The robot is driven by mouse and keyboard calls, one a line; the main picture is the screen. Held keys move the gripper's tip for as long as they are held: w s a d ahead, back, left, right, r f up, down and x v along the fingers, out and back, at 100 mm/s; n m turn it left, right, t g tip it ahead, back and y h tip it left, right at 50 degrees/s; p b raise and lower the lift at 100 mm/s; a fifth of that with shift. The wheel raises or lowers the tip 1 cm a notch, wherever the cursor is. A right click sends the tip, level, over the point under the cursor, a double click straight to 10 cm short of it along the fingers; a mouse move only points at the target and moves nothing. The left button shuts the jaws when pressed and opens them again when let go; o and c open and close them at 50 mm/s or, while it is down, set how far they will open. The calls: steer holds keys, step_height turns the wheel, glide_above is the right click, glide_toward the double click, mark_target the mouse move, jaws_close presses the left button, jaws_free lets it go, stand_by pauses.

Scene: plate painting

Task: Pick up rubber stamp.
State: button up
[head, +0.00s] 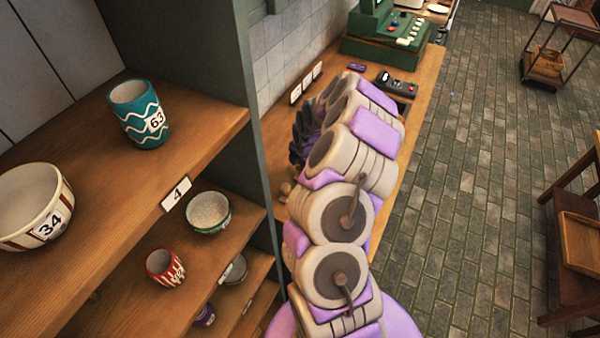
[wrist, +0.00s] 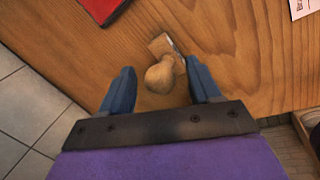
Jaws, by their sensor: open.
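The rubber stamp (wrist: 160,75) is a small wooden piece with a rounded knob handle and a squarish block. It is on the wooden counter (wrist: 235,60) in the wrist view, with its knob toward me. My gripper (wrist: 159,68) is open, its two blue fingers on either side of the stamp. The right finger is close to the block; I cannot tell if it touches. In the head view my gripper (head: 301,135) is partly hidden behind my arm. A small wooden piece (head: 285,190) below it there may be the stamp.
A red item (wrist: 103,8) and a white printed card (wrist: 304,8) lie on the counter. A shelf with numbered cups and bowls (head: 140,115) stands at the left in the head view. A green machine (head: 385,45) is farther along the counter.

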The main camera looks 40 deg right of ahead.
steer(key=shift+w+f, duration=0.1)
steer(key=shift+f, duration=0.3)
steer(key=shift+d, duration=0.1)
steer(key=shift+d+f, duration=0.1)
steer(key=shift+d, duration=0.15)
steer(key=c, duration=0.3)
steer(key=shift+a, duration=0.2)
steer(key=c, duration=0.8)
